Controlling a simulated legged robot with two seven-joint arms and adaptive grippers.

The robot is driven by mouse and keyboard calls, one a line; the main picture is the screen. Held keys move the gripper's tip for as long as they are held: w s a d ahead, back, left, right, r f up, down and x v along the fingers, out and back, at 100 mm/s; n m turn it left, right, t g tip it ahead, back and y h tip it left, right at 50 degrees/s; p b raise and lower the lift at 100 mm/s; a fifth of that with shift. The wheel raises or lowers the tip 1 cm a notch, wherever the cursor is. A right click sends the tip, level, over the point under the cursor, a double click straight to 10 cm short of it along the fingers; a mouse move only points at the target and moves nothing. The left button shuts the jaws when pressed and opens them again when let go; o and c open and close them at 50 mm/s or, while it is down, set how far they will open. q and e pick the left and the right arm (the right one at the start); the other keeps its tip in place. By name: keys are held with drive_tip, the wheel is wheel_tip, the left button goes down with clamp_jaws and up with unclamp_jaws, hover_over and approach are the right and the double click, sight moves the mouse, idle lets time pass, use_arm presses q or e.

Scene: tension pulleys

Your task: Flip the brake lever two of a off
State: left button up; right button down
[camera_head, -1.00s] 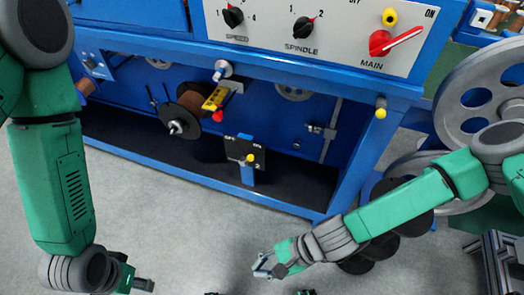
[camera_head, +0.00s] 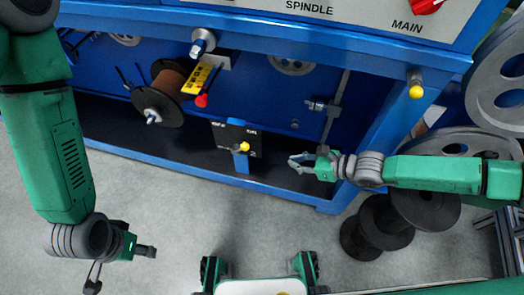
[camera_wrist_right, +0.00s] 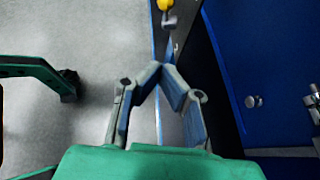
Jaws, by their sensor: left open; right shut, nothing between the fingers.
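The brake lever (camera_head: 244,147) has a yellow knob and stands at a small black plate with OFF and ON marks (camera_head: 229,131) on a blue post (camera_head: 241,163), low at the machine's front. Its knob also shows at the top of the right wrist view (camera_wrist_right: 165,5), beyond my fingertips. I cannot tell which mark it points to. My right gripper (camera_head: 292,160) is to the right of the lever, apart from it, shut and empty; its fingertips meet in the wrist view (camera_wrist_right: 163,74). My left gripper (camera_head: 123,270) is open and empty over the floor, far left of the lever.
Above are a brown spool (camera_head: 160,97), a yellow label with a red knob (camera_head: 202,100) and the blue frame edge. Another yellow knob (camera_head: 416,91) is on the right post. Dark spools (camera_head: 385,222) stand below my right forearm.

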drive_tip(key=r+b+x, duration=0.1)
drive_tip(key=b+x, duration=0.1)
drive_tip(key=x, duration=0.4)
drive_tip(key=a+r+b+x, duration=0.1)
drive_tip(key=b+x, duration=0.2)
drive_tip(key=x, duration=0.4)
drive_tip(key=shift+w+r, duration=0.25)
drive_tip(key=shift+w, duration=0.05)
